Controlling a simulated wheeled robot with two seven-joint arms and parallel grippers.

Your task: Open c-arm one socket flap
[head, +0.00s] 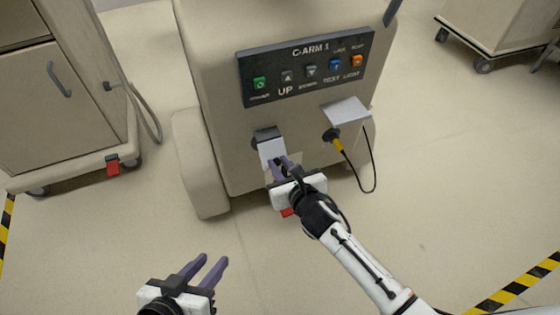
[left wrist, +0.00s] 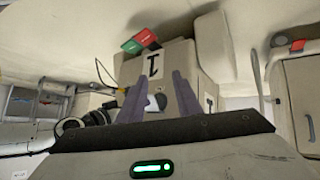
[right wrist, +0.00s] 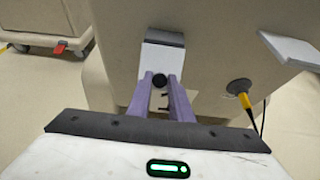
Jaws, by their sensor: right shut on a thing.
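The c-arm one cart (head: 220,80) has a dark panel (head: 300,62) marked C-ARM 1. Below the panel, on the left, is a light grey socket flap (head: 270,150) with a dark top edge. My right gripper (head: 279,164) is at its lower end. In the right wrist view the fingers (right wrist: 160,78) are closed around a small dark knob (right wrist: 159,81) on the flap (right wrist: 163,55). Any socket behind this flap is hidden, and how far it is tilted is unclear. My left gripper (head: 214,262) is open and empty, low in front of the cart.
A second flap (head: 346,111) stands raised to the right, above a black plug with a yellow collar (head: 338,144) and a hanging cable. A beige cabinet cart (head: 65,105) with a red tag stands at left. Another cart (head: 495,25) is at upper right. Floor between is clear.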

